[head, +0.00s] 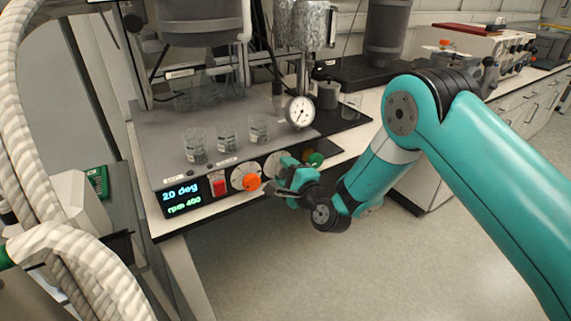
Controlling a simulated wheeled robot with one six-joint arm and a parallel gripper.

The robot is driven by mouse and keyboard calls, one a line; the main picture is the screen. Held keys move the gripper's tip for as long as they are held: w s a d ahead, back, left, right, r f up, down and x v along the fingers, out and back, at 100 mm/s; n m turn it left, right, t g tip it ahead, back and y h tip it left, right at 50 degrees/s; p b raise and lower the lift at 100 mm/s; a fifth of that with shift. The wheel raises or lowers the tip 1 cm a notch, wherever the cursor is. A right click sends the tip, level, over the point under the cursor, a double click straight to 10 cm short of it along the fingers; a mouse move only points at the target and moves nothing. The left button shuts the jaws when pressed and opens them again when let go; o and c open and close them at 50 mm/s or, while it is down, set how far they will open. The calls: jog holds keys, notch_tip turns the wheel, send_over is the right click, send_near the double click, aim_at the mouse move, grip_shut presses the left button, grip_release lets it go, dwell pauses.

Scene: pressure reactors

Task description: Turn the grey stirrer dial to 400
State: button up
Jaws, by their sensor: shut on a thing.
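The reactor's front panel has a display (183,197) that reads "20 deg" and "rpm 400". Right of the red switch (219,187) is an orange dial (252,182) on a white scale disc. Further right is a second white scale disc (272,164), partly covered by my gripper. My gripper (274,187) is at this disc, just right of the orange dial, and is shut on the grey stirrer dial. The grey dial itself is hidden behind the fingers, so its pointer cannot be read.
A green knob (315,159) sits close to the right of my gripper. Several glass beakers (227,137) stand on the reactor's deck above the panel, with a round gauge (299,112) to their right. The floor (330,265) below the panel is clear.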

jog(key=shift+m+p, duration=1.3)
jog(key=shift+m, duration=0.7)
jog(key=shift+f, duration=0.1)
jog(key=o, duration=0.9)
jog(key=shift+d, duration=0.1)
